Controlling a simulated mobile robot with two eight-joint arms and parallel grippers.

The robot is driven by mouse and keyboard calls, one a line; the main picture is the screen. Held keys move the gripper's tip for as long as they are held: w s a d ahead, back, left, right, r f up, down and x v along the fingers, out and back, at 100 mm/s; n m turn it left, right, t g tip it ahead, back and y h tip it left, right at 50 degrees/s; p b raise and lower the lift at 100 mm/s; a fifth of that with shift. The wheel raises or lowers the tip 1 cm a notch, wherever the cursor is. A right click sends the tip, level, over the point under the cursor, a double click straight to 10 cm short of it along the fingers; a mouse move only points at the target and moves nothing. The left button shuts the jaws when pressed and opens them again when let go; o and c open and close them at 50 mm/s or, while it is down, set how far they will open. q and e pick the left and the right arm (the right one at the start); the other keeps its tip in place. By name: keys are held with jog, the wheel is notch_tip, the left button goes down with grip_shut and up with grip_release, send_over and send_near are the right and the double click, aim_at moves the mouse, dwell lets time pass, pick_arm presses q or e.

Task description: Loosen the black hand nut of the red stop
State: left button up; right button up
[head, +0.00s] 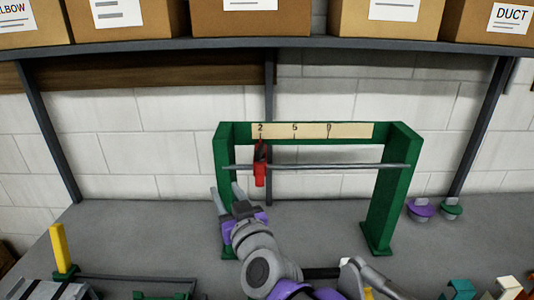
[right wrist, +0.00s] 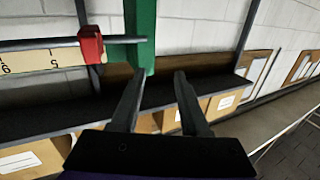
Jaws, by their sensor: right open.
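The red stop (head: 260,176) hangs on the grey rod (head: 330,166) near the left post of the green frame (head: 393,195), below the scale's left mark. The black hand nut (head: 261,152) shows dark at the stop's upper part. My right gripper (head: 226,190) is open and empty, in front of the left post, left of and slightly below the stop. In the right wrist view the red stop (right wrist: 90,44) is on the rod at upper left, apart from my open fingers (right wrist: 159,72); the nut cannot be made out there. My left gripper does not show.
A shelf (head: 300,42) with several cardboard boxes (head: 110,15) runs above the frame. Purple (head: 421,210) and green (head: 451,208) knob-like pieces lie right of the frame. A yellow post (head: 59,247) stands at lower left.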

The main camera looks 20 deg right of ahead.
aim_at(257, 155)
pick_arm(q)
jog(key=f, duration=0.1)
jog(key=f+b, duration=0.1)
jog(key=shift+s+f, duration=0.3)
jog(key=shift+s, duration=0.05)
pick_arm(e)
jog(key=w+d+r+m+h, duration=0.1)
jog(key=w+d+m+h, duration=0.1)
jog(key=w+d+h, duration=0.1)
jog(key=w+d+r+m+g+h, duration=0.1)
jog(key=w+d+m+h, duration=0.1)
jog(key=w+d+h, duration=0.2)
jog(key=w+d+m+g+h, duration=0.1)
jog(key=w+d+m+h, duration=0.2)
jog(key=w+h, duration=0.1)
jog(key=shift+w+d+r, duration=0.3)
jog(key=shift+w+r, duration=0.1)
jog(key=shift+w, duration=0.2)
jog(key=shift+c, duration=0.2)
grip_shut()
